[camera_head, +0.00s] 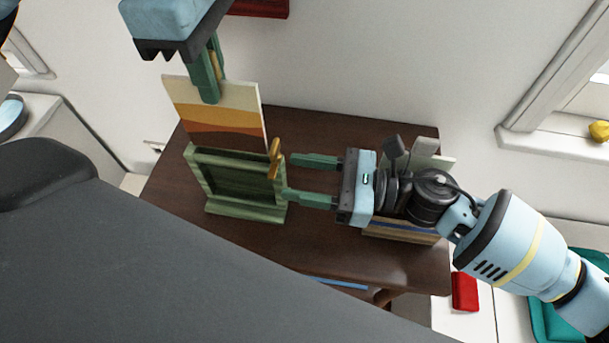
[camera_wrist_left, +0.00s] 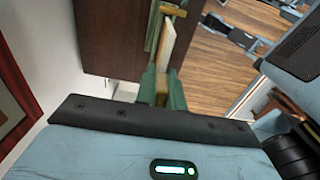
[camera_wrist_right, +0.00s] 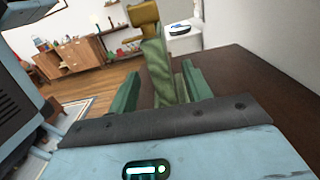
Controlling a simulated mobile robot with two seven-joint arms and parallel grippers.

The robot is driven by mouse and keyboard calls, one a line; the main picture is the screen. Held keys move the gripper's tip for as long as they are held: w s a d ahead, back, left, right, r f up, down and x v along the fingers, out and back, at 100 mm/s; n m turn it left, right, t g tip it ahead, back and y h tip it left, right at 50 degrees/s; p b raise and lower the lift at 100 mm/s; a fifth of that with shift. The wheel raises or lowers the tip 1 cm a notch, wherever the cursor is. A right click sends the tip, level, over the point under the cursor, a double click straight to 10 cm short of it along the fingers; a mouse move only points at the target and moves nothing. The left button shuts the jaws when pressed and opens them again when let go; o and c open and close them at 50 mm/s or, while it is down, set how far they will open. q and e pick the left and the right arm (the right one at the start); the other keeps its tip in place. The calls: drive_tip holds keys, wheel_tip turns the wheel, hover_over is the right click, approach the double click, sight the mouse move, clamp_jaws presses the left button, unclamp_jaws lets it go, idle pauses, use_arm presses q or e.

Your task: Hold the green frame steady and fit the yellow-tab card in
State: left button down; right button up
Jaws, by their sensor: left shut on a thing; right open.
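The green frame (camera_head: 245,210) stands upright on the dark table, with an ochre peg (camera_head: 274,160) at its upper right corner. My left gripper (camera_head: 209,92) comes from above and is shut on the upper part of the card (camera_head: 215,115), which has cream, orange and brown bands. An ochre tab (camera_head: 213,65) shows between its fingers. The card's lower edge is at the frame's top; I cannot tell whether it is inside. My right gripper (camera_head: 290,178) is open at the frame's right side. In the right wrist view the frame's edge (camera_wrist_right: 158,75) stands between its fingers, apparently not gripped.
The dark brown table (camera_head: 330,265) has free room at its front. A holder with grey and wooden pieces (camera_head: 400,237) stands behind my right gripper, partly hidden. A blue strip (camera_head: 340,284) lies near the front edge. The wall is close behind the table.

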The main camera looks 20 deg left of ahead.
sight(257, 174)
drive_tip(key=shift+s+f, duration=0.1)
drive_tip(key=shift+f, duration=0.2)
drive_tip(key=shift+x, duration=3.75)
drive_tip(key=shift+s, duration=0.1)
clamp_jaws()
use_arm(q)
drive_tip(key=shift+f, duration=0.15)
drive_tip(key=shift+f, duration=5.6)
